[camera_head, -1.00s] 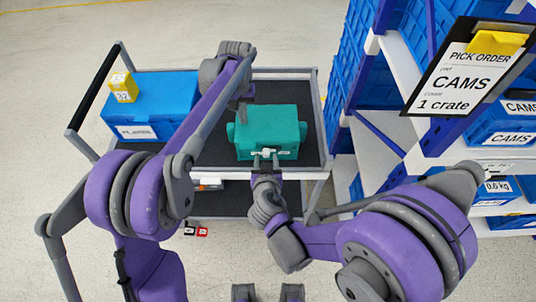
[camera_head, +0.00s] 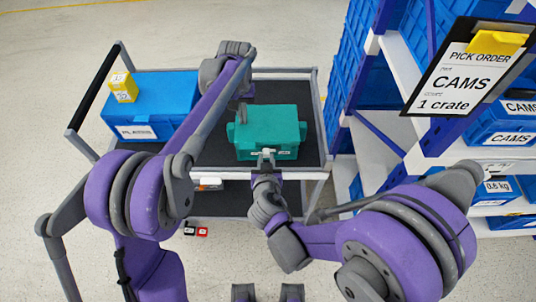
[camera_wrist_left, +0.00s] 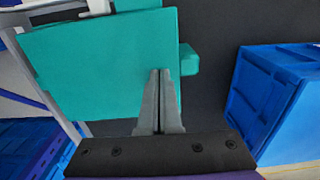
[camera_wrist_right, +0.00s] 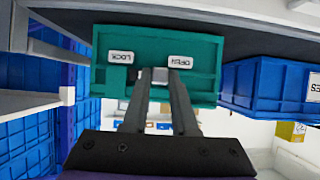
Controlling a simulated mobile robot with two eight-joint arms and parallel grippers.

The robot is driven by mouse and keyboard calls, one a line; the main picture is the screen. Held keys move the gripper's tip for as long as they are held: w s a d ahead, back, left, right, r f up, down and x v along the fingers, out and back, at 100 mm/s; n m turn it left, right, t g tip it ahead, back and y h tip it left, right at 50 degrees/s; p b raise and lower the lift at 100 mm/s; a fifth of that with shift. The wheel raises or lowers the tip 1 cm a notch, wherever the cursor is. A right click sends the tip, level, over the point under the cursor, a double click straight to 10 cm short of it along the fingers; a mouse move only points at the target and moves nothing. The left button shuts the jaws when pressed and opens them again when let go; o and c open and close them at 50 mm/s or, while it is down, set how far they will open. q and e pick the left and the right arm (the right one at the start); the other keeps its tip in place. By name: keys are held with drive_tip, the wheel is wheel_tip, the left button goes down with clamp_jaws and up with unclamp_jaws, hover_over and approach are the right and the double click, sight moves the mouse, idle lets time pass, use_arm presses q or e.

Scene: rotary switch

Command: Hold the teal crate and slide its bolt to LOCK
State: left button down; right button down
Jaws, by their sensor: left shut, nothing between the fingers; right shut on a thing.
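The teal crate (camera_head: 267,120) sits on the dark top of a cart. Its front shows in the right wrist view, upside down, with a LOCK label (camera_wrist_right: 121,57) and an OPEN label (camera_wrist_right: 181,62). The pale bolt (camera_wrist_right: 160,74) lies below them, nearer OPEN. My right gripper (camera_head: 266,153) is shut on the bolt at the crate's front; its fingers also show in the right wrist view (camera_wrist_right: 161,76). My left gripper (camera_wrist_left: 160,73) is shut and empty at the crate's left part; I cannot tell whether it touches.
A blue crate (camera_head: 165,95) with a yellow box (camera_head: 123,88) on it stands left on the cart. A shelf rack with blue crates (camera_head: 501,133) and a CAMS order board (camera_head: 465,75) is at right. The dark cart top (camera_head: 283,89) behind the teal crate is bare.

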use_arm(q)
drive_tip(key=shift+f, duration=0.15)
use_arm(e)
drive_tip(key=shift+d, duration=1.35)
drive_tip(key=c, duration=0.7)
unclamp_jaws()
drive_tip(key=shift+v, duration=2.55)
use_arm(q)
drive_tip(key=shift+r+p, duration=1.35)
drive_tip(key=shift+r, duration=1.8)
drive_tip(key=shift+w, duration=0.1)
use_arm(e)
drive_tip(key=r, duration=0.1)
drive_tip(key=w+r, duration=0.2)
drive_tip(key=r, duration=0.1)
drive_tip(key=shift+s, duration=0.1)
